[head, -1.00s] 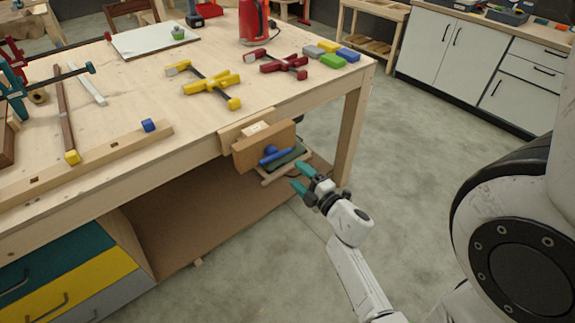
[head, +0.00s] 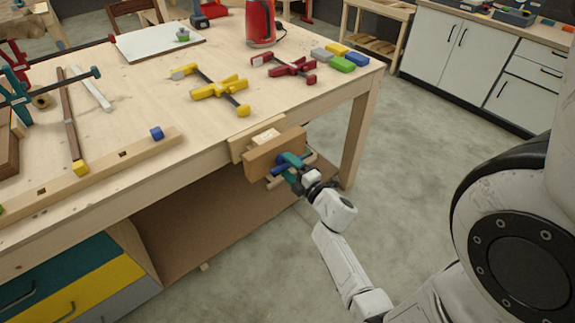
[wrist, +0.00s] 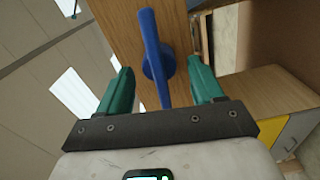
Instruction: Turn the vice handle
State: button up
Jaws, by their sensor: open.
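The wooden vice (head: 262,158) is fixed to the front edge of the workbench. Its blue handle bar (wrist: 152,45) with a round blue hub crosses the wooden jaw face in the wrist view. In the head view the blue handle (head: 279,168) is partly hidden by my gripper. My gripper (head: 289,165) has teal fingers and is right at the vice front. In the wrist view my gripper (wrist: 160,88) is open, with one finger on each side of the handle bar. Gaps show between the bar and both fingers.
Yellow clamps (head: 219,88), red clamps (head: 288,67) and coloured blocks (head: 340,61) lie on the benchtop (head: 120,110). A bench leg (head: 360,130) stands right of the vice. A lower shelf (head: 200,220) is beneath. The floor to the right is clear.

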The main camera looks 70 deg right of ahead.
jog(key=shift+w+d, duration=0.3)
jog(key=shift+w, duration=0.15)
jog(key=c, duration=1)
jog(key=shift+c, duration=0.2)
